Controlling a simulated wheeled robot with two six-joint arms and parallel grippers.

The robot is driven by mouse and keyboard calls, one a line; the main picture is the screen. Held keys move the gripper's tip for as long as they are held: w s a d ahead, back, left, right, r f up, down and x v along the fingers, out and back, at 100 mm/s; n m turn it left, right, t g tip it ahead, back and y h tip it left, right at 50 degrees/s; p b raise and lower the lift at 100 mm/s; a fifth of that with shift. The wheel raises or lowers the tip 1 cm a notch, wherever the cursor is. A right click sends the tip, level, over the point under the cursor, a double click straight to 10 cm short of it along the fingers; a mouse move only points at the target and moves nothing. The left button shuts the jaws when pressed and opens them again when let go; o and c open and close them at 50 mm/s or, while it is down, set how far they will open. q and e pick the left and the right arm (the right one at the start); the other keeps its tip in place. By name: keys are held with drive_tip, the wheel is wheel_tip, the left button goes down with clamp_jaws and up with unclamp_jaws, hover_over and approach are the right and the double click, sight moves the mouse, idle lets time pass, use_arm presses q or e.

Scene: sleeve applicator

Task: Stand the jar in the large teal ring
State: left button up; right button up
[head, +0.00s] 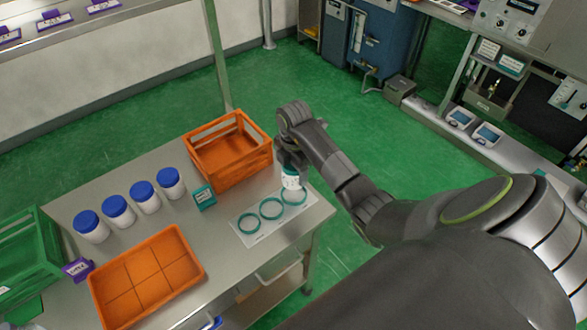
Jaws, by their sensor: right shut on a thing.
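A white jar (291,182) is in my right gripper (291,166), which is shut around its upper part and hides its top. The jar looks upright. It is over or in the teal ring at the right end (304,201) of a white mat (246,237); I cannot tell if its base touches the mat. That ring looks the largest of three; the middle ring (271,217) and the left ring (249,233) look empty. My left gripper is not in view.
Several blue-lidded white jars (145,195) stand in a row on the metal table (215,255). An orange crate (230,170) is behind the mat, with a small teal sign (204,198) beside it. An orange divided tray (146,280) and green crate (28,250) are at left.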

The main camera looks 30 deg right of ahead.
idle(0.3)
drive_tip(key=shift+f, duration=0.1)
drive_tip(key=shift+f+b, duration=2.7)
drive_tip(key=shift+f, duration=0.8)
drive_tip(key=o, duration=1.5)
drive_tip(key=shift+c, duration=0.2)
drive_tip(key=shift+r, duration=0.1)
drive_tip(key=shift+r+p, duration=3.95)
drive_tip(key=shift+r, duration=0.55)
